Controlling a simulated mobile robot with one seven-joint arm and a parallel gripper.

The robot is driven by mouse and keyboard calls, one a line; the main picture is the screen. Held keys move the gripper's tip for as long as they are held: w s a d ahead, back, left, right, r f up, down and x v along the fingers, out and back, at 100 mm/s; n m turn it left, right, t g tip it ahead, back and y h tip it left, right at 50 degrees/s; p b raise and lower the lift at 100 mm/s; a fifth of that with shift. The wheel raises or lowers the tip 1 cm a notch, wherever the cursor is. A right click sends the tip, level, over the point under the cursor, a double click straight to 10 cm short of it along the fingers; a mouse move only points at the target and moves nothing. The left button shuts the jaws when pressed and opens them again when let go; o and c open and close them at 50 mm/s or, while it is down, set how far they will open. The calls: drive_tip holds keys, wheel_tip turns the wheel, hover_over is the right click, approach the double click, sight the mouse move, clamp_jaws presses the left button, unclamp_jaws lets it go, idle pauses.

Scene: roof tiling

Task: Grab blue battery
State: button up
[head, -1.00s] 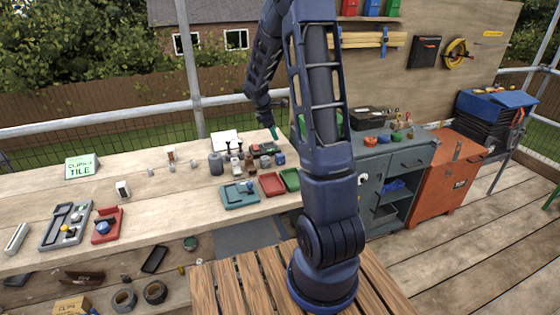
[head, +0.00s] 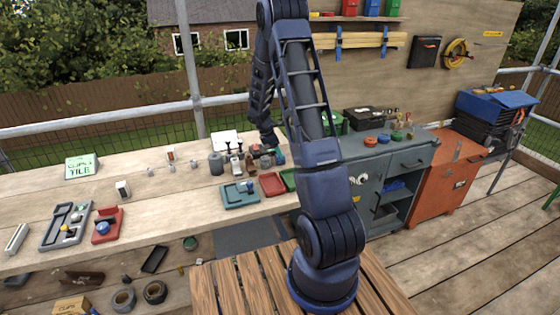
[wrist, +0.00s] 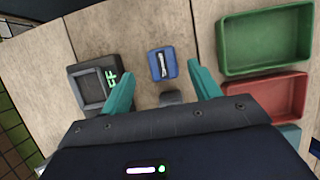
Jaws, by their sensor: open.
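The blue battery (wrist: 162,63) lies on the wooden bench in the wrist view, a small blue block with a dark and pale marking on top. My gripper (wrist: 160,70) is open, with one teal finger to the left of the battery and one to the right. Both fingers look apart from it; how far above the bench they are is hard to tell. In the head view my gripper is down at the back of the bench, and a small blue shape (head: 280,158) beside it appears to be the battery.
A dark device with a green display (wrist: 97,84) lies left of the left finger. A small dark grey block (wrist: 171,98) is between the fingers, nearer the palm. Green (wrist: 262,42) and red (wrist: 280,97) trays lie to the right. Several small items stand left of my gripper in the head view.

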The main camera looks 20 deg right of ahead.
drive_tip(key=shift+s+x, duration=0.2)
drive_tip(key=shift+x, duration=2.45)
drive_tip(key=c, duration=1.2)
drive_tip(key=shift+r, duration=0.15)
